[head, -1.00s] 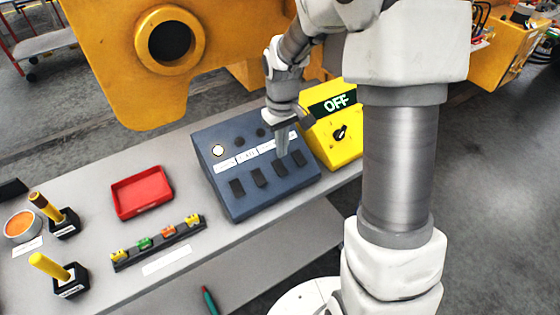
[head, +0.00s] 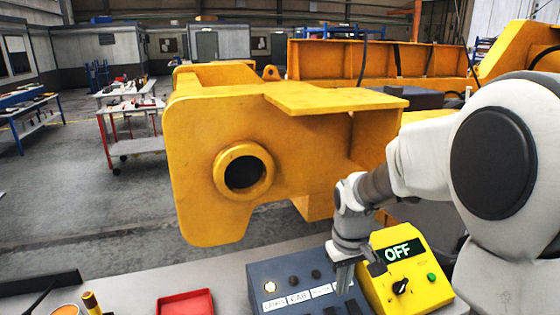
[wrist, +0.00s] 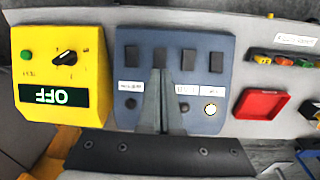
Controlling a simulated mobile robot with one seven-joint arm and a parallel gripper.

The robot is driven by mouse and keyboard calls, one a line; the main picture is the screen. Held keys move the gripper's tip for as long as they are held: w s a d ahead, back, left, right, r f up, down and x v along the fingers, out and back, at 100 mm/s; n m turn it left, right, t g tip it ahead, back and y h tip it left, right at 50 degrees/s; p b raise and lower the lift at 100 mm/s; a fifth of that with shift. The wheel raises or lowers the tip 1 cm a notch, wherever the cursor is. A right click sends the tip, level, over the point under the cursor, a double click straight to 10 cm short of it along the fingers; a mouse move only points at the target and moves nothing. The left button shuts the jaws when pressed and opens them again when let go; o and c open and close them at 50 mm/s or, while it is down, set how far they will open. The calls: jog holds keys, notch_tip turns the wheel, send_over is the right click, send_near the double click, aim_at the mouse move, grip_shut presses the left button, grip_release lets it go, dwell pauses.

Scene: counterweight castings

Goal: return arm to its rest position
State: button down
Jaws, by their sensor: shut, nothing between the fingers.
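My gripper (head: 344,284) is shut and empty, pointing down over the blue-grey switch box (head: 262,272). In the wrist view its two fingers (wrist: 157,78) meet in front of the same box (wrist: 200,70), covering part of the label strip. Whether the tips touch the box cannot be told. My arm reaches in from the right of the head view. The box carries several dark rocker switches (wrist: 189,60) and a row of lamps, with one end lamp (wrist: 210,109) lit white.
A yellow box (head: 425,282) beside the switch box has an OFF display, a black knob and a green button. A red tray (head: 185,303) stands on the grey bench. A big yellow casting (head: 205,150) rises behind the bench, close to my arm.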

jog(key=s+r+m+t, duration=0.1)
jog(key=s+r+t, duration=0.1)
jog(key=s+r, duration=0.4)
jog(key=s+r+m+t, duration=0.2)
jog(key=s+r, duration=0.5)
jog(key=s, duration=0.5)
jog(key=shift+t, duration=0.3)
jog(key=shift+a, duration=0.1)
